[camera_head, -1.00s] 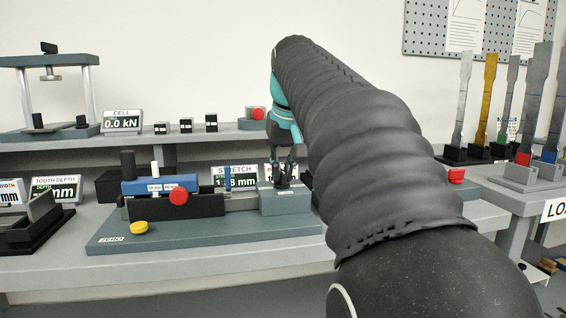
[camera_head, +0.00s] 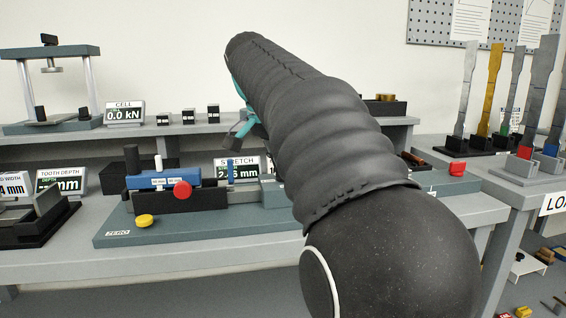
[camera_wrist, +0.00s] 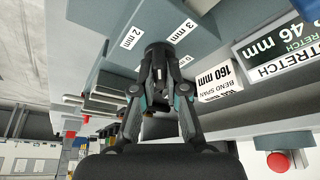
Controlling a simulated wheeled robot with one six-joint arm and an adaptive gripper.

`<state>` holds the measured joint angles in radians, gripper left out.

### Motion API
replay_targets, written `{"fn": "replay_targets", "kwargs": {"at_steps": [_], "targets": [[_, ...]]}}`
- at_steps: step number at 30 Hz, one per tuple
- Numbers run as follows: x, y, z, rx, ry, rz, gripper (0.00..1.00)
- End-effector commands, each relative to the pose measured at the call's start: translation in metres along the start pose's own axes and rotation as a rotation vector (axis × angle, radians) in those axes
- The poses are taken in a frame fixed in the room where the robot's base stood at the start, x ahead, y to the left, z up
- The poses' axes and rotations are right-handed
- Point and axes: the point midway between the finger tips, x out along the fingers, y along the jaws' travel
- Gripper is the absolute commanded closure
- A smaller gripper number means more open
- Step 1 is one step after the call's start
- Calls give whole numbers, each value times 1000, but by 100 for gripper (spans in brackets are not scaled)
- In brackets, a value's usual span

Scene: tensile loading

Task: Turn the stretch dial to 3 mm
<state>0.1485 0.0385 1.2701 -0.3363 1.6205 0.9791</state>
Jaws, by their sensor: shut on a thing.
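The stretch dial (camera_wrist: 158,52) is a dark knob on a grey block (camera_wrist: 215,18) in the wrist view. My gripper (camera_wrist: 160,84) is shut on it, with a finger on each side. A "2 mm" label (camera_wrist: 132,37) and a "3 mm" label (camera_wrist: 181,31) lie around the dial; its pointer is not clear to me. The stretch display (camera_head: 238,170) seems to read about 2.46 mm; in the wrist view (camera_wrist: 280,52) its last digits show as 46 mm.
A "160 mm" bend span display (camera_wrist: 217,82) stands close beside my gripper. On the same rig are a red knob (camera_head: 182,190) and a yellow zero button (camera_head: 144,221). Specimens stand in holders on the right-hand table (camera_head: 480,185).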

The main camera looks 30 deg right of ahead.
Motion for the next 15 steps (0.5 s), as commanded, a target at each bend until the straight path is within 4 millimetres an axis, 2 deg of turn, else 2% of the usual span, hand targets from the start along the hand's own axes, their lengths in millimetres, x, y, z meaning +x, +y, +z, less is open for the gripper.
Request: {"fn": "replay_targets", "kwargs": {"at_steps": [15], "targets": [[0,-3,0,419,-1,175,100]]}}
